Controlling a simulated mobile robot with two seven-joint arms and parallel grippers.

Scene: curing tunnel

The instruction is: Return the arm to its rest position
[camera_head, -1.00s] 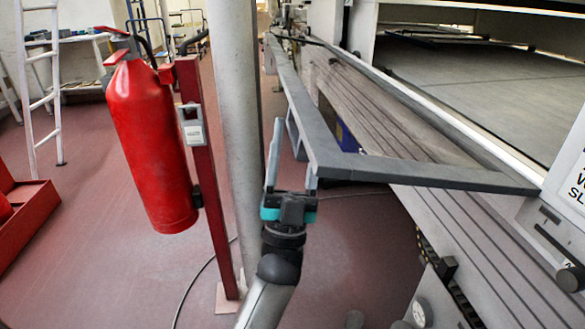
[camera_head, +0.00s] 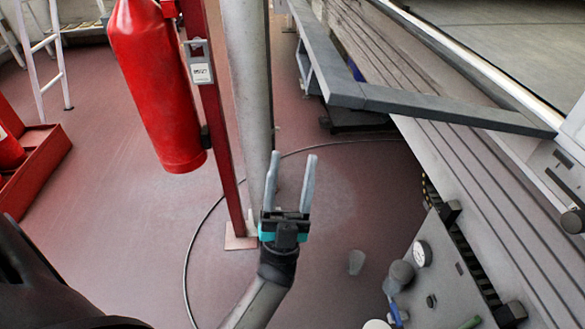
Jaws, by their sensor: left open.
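My left gripper (camera_head: 290,182) is in the middle of the head view, low in front of the grey pole. Its two light grey fingers point up and stand apart, with nothing between them. The teal band of its body shows below the fingers. My left arm runs down from it to the bottom edge. The gripper is below and apart from the dark grey frame rail beside the machine. My right gripper is not in view.
A red fire extinguisher (camera_head: 157,85) hangs on a red post (camera_head: 216,120) left of the grey pole (camera_head: 250,90). The grey frame rail (camera_head: 440,107) and the machine (camera_head: 480,190) fill the right side. A cable (camera_head: 196,235) curves over the open red floor (camera_head: 350,215).

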